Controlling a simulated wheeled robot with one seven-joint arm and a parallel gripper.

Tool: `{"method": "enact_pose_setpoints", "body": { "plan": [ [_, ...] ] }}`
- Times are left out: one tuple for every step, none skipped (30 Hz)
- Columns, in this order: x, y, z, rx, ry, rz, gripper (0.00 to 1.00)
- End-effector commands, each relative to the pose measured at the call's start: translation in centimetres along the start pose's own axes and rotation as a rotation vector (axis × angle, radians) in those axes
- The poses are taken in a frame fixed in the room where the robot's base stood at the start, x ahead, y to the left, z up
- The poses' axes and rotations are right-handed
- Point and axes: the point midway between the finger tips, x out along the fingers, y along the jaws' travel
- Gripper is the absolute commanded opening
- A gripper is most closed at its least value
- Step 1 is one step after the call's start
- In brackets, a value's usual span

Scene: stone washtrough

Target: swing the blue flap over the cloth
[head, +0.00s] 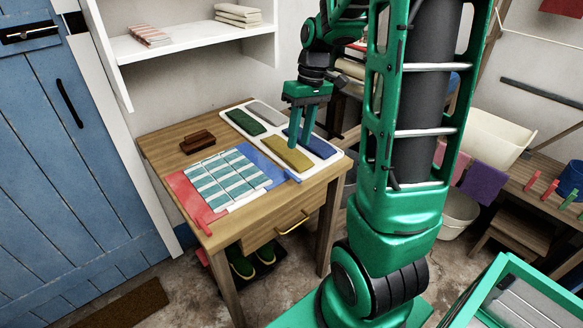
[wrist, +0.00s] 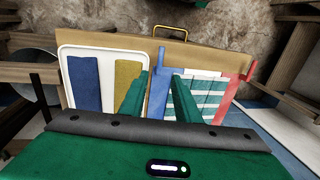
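The blue flap (head: 264,164) lies flat on the wooden table, along the right side of the cloth, with a small tab at its front end. The cloth (head: 228,180) is striped teal and white and lies flat and uncovered. A red flap (head: 187,192) lies flat on the cloth's left side. My gripper (head: 298,138) is open and empty, raised above the table on the tray side. In the wrist view the blue flap (wrist: 158,92) shows between my two separated green fingers (wrist: 160,76), and the cloth (wrist: 205,90) is partly hidden behind one finger.
A white tray (head: 336,156) with several folded cloths, including a yellow one (head: 287,154), stands right of the flap. A brown brush (head: 197,141) lies at the table's back left. A white shelf (head: 190,42) hangs above. Bare wood (head: 165,150) is at the back left.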

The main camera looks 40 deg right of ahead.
Motion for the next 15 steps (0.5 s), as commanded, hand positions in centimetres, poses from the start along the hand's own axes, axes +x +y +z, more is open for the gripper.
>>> {"method": "enact_pose_setpoints", "body": {
  "plan": [
    [0.5,0.0,0.0,0.000,-0.001,-0.001,0.29],
    [0.9,0.0,0.0,0.000,-0.002,-0.001,0.29],
    [1.4,0.0,0.1,0.001,-0.003,-0.002,0.29],
    [1.9,0.0,0.1,0.000,-0.003,-0.002,0.29],
    [2.4,0.0,0.1,0.000,-0.004,-0.002,0.29],
    [3.1,0.0,0.1,0.000,-0.004,-0.002,0.29],
    [3.7,0.0,0.1,0.001,-0.004,-0.002,0.29],
    [4.3,0.0,0.1,0.002,-0.004,-0.002,0.29],
    [5.0,0.0,0.2,0.002,-0.005,-0.001,0.29],
    [5.5,0.0,0.2,0.003,-0.004,-0.001,0.29],
    [6.0,0.0,0.2,0.003,-0.005,-0.001,0.29],
    [6.7,0.0,0.1,0.003,-0.003,-0.001,0.29],
    [7.2,0.0,0.2,0.003,-0.004,-0.001,0.29],
    [7.6,0.0,0.2,0.003,-0.004,-0.001,0.29],
    [8.1,0.0,0.2,0.003,-0.003,-0.001,0.29]
  ]
}}
